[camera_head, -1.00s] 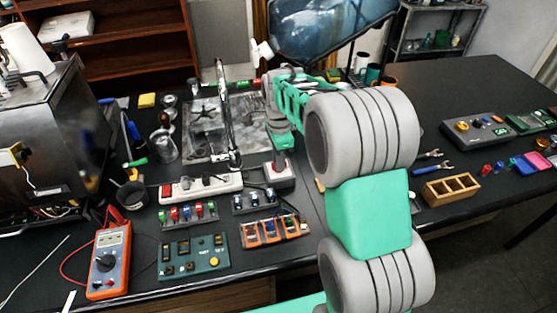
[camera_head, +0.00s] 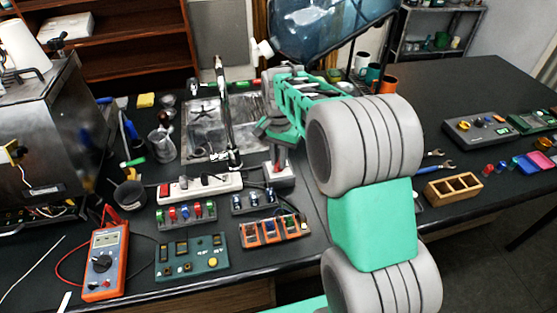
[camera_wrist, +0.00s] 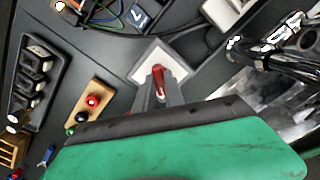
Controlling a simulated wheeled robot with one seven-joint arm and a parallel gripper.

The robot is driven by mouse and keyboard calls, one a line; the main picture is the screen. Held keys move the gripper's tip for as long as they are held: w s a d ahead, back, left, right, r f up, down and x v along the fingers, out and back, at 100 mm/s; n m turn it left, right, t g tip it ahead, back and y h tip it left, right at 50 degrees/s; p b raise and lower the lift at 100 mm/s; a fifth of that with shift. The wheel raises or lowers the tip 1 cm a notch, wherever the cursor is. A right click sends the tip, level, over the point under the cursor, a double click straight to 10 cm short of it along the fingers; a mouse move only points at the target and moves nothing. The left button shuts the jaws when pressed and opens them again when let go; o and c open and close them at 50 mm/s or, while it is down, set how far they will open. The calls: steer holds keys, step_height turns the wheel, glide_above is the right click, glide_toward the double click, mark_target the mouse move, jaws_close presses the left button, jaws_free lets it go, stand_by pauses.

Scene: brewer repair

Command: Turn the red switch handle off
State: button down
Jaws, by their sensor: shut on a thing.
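The red switch handle (camera_wrist: 159,78) stands up from a pale square switch box in the middle of the wrist view. My gripper (camera_wrist: 155,95) is shut on the handle, with its grey fingers on either side of it. The top of the handle shows between the fingers; its lower part is hidden. In the head view the grey switch box (camera_head: 284,179) sits at the right end of the white power strip. My gripper (camera_head: 279,158) comes down onto it from above there, and the handle is mostly hidden by the fingers.
The white power strip (camera_head: 200,188) lies left of the switch box. Blocks of small coloured switches, a green panel (camera_head: 190,258) and an orange multimeter (camera_head: 106,262) lie in front. A steel sink (camera_head: 200,120) and faucet stand behind. A wooden tray (camera_head: 452,188) lies to the right.

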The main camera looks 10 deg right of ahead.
steer(key=n, duration=0.3)
steer(key=shift+n, duration=0.3)
steer(key=shift+n+b, duration=0.3)
steer(key=shift+n, duration=1.5)
steer(key=c, duration=1.4)
jaws_free()
steer(key=shift+c, duration=0.2)
step_height(320, 180, up, 8)
steer(key=shift+f+b, duration=0.1)
steer(key=shift+b, duration=0.55)
